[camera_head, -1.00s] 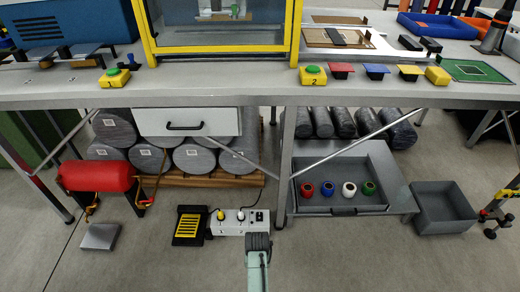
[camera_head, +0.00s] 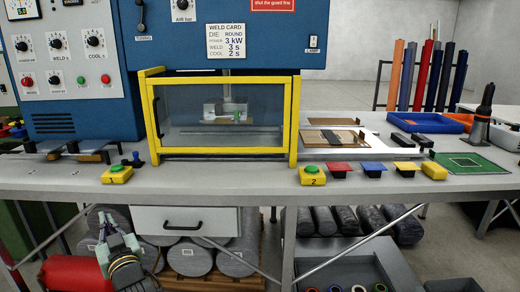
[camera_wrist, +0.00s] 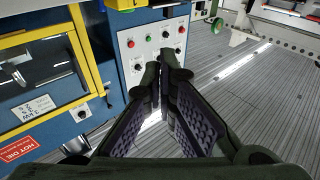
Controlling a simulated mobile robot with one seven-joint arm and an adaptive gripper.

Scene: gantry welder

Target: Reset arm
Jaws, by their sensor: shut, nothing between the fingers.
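My gripper (camera_wrist: 165,78) shows in the wrist view, its two dark fingers pointing away with their tips close together. It is shut and holds nothing. Beyond it are the blue welder's control panel (camera_wrist: 152,42) and the yellow-framed guard (camera_wrist: 42,52), both turned over in that view. In the head view, a pale green part of my arm (camera_head: 122,262) is at the lower left, in front of the table's lower space.
The welder's yellow guard (camera_head: 222,153) stands on the grey table (camera_head: 240,182). Green buttons 1 (camera_head: 116,172) and 2 (camera_head: 312,173) are along the front edge. A white drawer (camera_head: 186,221) and grey rolls (camera_head: 232,262) are below. A red cylinder (camera_head: 70,274) lies near my arm.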

